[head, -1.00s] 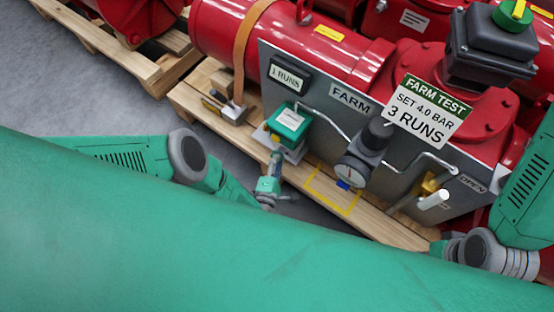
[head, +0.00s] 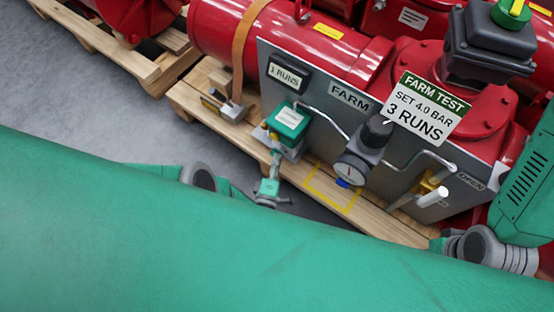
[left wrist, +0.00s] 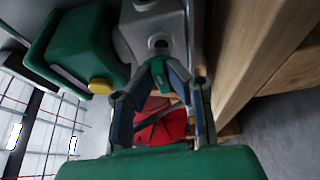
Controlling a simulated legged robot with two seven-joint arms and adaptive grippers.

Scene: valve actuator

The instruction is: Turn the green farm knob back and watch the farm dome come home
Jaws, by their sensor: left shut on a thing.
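The green farm knob (left wrist: 160,72) is small and sits under a grey block in the left wrist view. My left gripper (left wrist: 158,66) is shut on it, one finger on each side. In the head view my left gripper (head: 277,160) reaches up from below to the underside of the green-topped box (head: 290,119) on the FARM panel. The knob itself is hidden there. The farm dome (head: 513,13), green with a yellow bar, tops the black actuator at the upper right. My right arm shows at the right edge; its gripper is not visible.
The FARM panel (head: 345,101) carries a gauge (head: 350,169), bent tubes and a white-handled valve (head: 432,197). A counter (head: 286,75) reads 1 RUNS. A sign (head: 425,107) reads SET 4.0 BAR, 3 RUNS. The wooden pallet (head: 395,228) runs close beside the left gripper.

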